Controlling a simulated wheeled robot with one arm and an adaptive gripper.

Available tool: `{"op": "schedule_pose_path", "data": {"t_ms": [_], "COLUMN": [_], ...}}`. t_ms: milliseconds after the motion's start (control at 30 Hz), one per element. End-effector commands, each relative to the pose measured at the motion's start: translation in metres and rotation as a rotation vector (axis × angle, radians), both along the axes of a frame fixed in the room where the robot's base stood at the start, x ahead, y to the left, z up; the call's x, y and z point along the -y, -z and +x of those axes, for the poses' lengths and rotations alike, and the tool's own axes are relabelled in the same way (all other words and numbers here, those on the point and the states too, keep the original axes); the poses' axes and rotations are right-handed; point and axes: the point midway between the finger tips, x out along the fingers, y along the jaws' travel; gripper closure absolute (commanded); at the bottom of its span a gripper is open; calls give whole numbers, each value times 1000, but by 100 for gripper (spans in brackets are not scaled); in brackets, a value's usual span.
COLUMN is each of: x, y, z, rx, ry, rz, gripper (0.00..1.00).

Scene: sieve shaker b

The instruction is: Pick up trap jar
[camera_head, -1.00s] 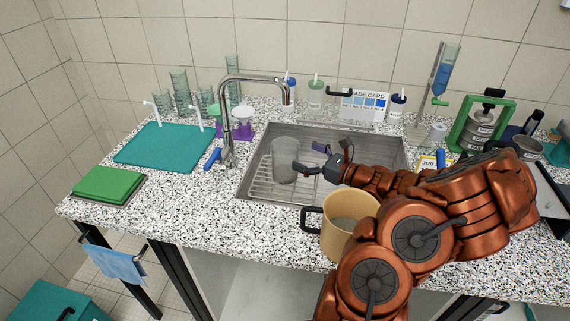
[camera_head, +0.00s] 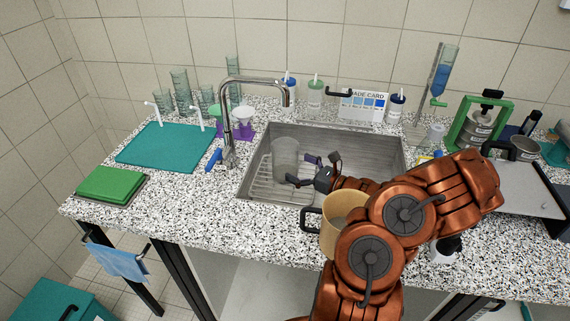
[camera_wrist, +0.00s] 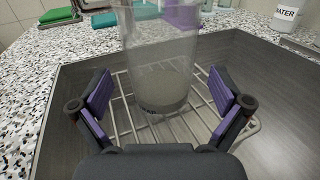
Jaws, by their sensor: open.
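The trap jar looks to be the clear, see-through cylinder (camera_head: 286,158) standing upright on the wire rack in the sink, with a grey layer at its bottom. It also shows in the wrist view (camera_wrist: 162,70), centred ahead of my gripper. My gripper (camera_head: 303,170) is inside the sink area, just right of the jar. In the wrist view the purple-padded fingers (camera_wrist: 163,100) are spread wide, one on each side of the jar's lower part. I see gaps between both pads and the jar, so they do not seem to touch it.
The steel sink (camera_head: 358,142) has raised walls around the jar, with a wire rack (camera_head: 262,186) on its floor. A curved faucet (camera_head: 228,118) stands at its left. A tan handled pot (camera_head: 330,238) stands at the front edge near my arm. A teal mat (camera_head: 165,147) lies left.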

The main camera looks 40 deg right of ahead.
Motion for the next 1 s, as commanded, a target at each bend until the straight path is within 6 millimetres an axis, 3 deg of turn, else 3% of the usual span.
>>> {"op": "schedule_pose_path", "data": {"t_ms": [400,833,1000], "x": [-15,-18,-18], "y": [-1,0,0], "z": [42,50,50], "rx": [-2,-1,-1], "ry": [-3,0,0], "rz": [0,1,1], "gripper": [0,0,18]}}
